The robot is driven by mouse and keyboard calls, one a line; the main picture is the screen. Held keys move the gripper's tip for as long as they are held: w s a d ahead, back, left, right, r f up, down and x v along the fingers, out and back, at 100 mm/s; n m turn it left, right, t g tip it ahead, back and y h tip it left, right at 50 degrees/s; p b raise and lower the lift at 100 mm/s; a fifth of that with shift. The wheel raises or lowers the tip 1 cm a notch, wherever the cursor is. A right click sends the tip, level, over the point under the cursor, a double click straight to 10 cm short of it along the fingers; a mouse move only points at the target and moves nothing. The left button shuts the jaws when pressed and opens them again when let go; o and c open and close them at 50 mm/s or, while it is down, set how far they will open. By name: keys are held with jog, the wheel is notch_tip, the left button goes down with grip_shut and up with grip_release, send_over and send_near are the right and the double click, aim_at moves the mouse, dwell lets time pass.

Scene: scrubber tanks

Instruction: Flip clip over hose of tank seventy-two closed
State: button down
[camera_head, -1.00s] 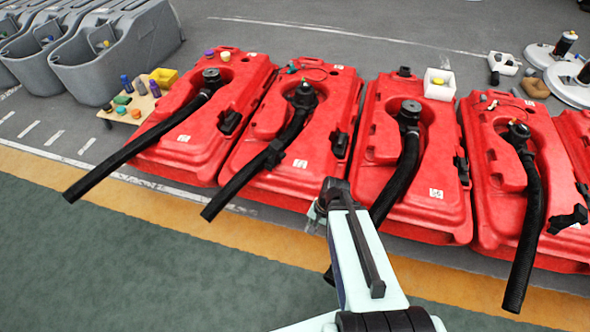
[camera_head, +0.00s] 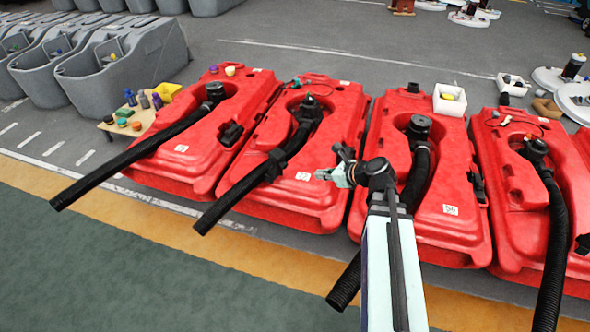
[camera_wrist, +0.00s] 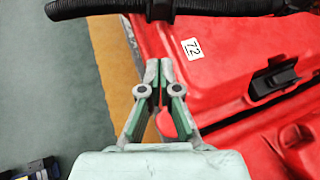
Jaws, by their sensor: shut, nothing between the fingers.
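Tank seventy-two (camera_wrist: 215,90) is red, with its white "72" label readable in the wrist view. It appears to be the second red tank from the left (camera_head: 330,215) in the head view. Its black ribbed hose (camera_head: 235,198) runs down toward the front left and crosses the top of the wrist view (camera_wrist: 225,7). A black clip (camera_head: 274,165) sits across this hose; I cannot tell whether it is latched. A black latch-like part (camera_wrist: 275,76) is on the tank's side. My gripper (camera_head: 322,174) is shut and empty above the tank's right front edge, apart from the hose.
Red tanks with hoses stand on both sides, including one at left (camera_head: 185,160) and one at right (camera_head: 450,220). A wooden board (camera_head: 140,120) with small coloured items is beside the leftmost tank.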

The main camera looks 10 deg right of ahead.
jog(key=shift+m, duration=0.6)
jog(key=shift+w+f, duration=0.1)
jog(key=b, duration=0.6)
send_near(285, 168)
jog(key=w+a+f, duration=0.2)
jog(key=w+f, duration=0.1)
jog(key=f, duration=0.1)
jog(key=shift+w+a+r+b, duration=0.15)
jog(key=shift+w+a+b, duration=0.25)
jog(key=shift+w, duration=0.25)
jog(key=shift+r+p, duration=0.15)
jog(key=shift+p, duration=0.15)
